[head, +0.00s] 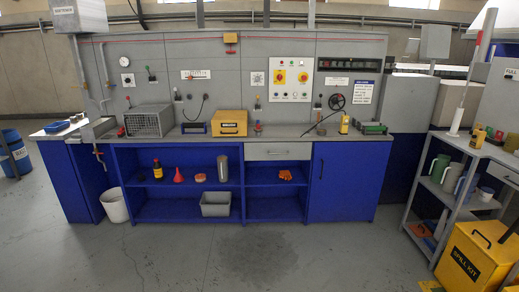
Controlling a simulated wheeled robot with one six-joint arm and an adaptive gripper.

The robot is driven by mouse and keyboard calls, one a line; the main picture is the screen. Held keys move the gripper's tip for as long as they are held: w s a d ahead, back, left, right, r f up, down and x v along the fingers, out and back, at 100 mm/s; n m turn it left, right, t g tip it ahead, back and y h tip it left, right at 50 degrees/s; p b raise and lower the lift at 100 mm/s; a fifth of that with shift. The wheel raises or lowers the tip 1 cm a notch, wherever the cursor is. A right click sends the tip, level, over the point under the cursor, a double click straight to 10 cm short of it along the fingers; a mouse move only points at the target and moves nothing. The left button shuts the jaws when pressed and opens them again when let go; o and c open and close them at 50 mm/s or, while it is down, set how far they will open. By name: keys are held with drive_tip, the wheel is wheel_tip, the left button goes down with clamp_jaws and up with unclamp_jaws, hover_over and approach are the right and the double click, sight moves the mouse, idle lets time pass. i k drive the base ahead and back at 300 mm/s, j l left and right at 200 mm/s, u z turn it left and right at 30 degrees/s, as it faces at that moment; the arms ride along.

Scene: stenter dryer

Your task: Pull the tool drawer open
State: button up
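A grey drawer front (280,151) sits under the worktop of the blue bench, right of centre. It looks flush with the bench, so the drawer appears shut. A small dark handle shows at the middle of its face. No lettering on it is readable from here. My gripper is not in view.
The blue bench (349,183) has a closed door right of the drawer and open shelves below and left. A white bin (115,205) stands at its left end. A yellow spill kit box (474,260) and a grey shelf unit stand at right. The floor in front is clear.

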sight(254, 151)
drive_tip(key=i, duration=1.7)
drive_tip(key=i+l, duration=0.1)
drive_tip(key=i, duration=1.65)
drive_tip(key=i+u, duration=0.35)
drive_tip(key=u, duration=0.2)
